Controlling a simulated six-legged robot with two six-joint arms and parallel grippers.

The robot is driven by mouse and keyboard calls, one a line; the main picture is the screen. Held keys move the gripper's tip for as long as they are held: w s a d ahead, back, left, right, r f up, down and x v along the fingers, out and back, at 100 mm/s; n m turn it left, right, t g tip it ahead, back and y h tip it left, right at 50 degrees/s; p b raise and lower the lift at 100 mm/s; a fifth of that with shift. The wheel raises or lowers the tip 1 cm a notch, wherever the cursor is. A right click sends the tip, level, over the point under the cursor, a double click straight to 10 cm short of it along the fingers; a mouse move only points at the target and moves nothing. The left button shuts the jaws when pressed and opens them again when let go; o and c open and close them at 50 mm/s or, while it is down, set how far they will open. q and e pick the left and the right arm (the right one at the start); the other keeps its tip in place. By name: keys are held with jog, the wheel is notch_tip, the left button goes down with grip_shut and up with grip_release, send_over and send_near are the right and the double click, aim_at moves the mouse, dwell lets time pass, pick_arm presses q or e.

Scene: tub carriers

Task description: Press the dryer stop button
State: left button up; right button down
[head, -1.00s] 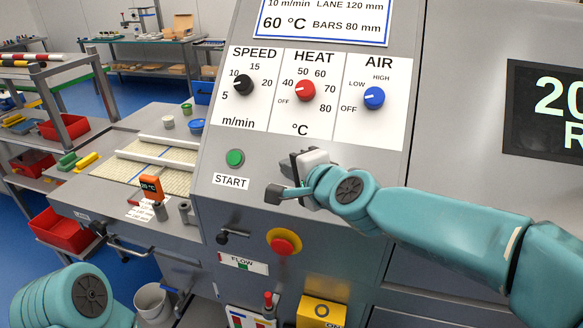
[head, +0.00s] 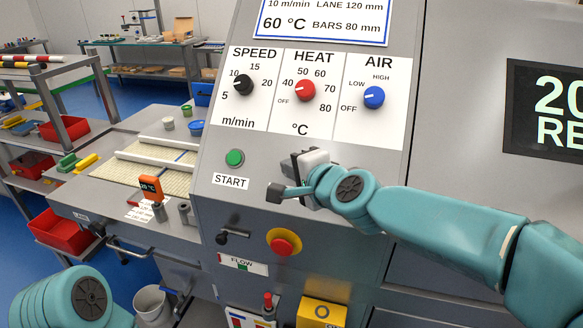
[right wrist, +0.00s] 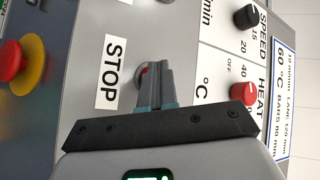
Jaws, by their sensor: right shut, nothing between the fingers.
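The red stop button (right wrist: 142,76) shows in the right wrist view beside the STOP label (right wrist: 112,72), mostly hidden behind my fingers. My right gripper (right wrist: 152,68) is shut and empty, its fingertips over the button. I cannot tell for certain whether they touch it. In the head view my right gripper (head: 300,172) is close to the sloping dryer panel (head: 350,155), right of the green START button (head: 235,158). The stop button and its label are hidden there. My left gripper is out of view; only part of my left arm shows at bottom left.
A red mushroom button on a yellow ring (head: 283,243) sits below my right gripper. SPEED, HEAT and AIR knobs (head: 374,97) are above it. A dark display (head: 545,110) at right reads "20" and "RE", cut off. A bench (head: 110,215) stands left.

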jog(key=shift+s+a+r+p, duration=0.1)
jog(key=shift+s+r+p, duration=0.15)
jog(key=shift+s+p, duration=0.1)
jog(key=shift+r, duration=0.1)
jog(key=s+r+p, duration=0.2)
jog(key=s+a+r+p, duration=0.1)
jog(key=s+r+p, duration=0.1)
jog(key=shift+s+a+p, duration=0.15)
jog(key=shift+a+p, duration=0.05)
jog(key=shift+p, duration=0.15)
jog(key=shift+f, duration=0.1)
dwell(0.5)
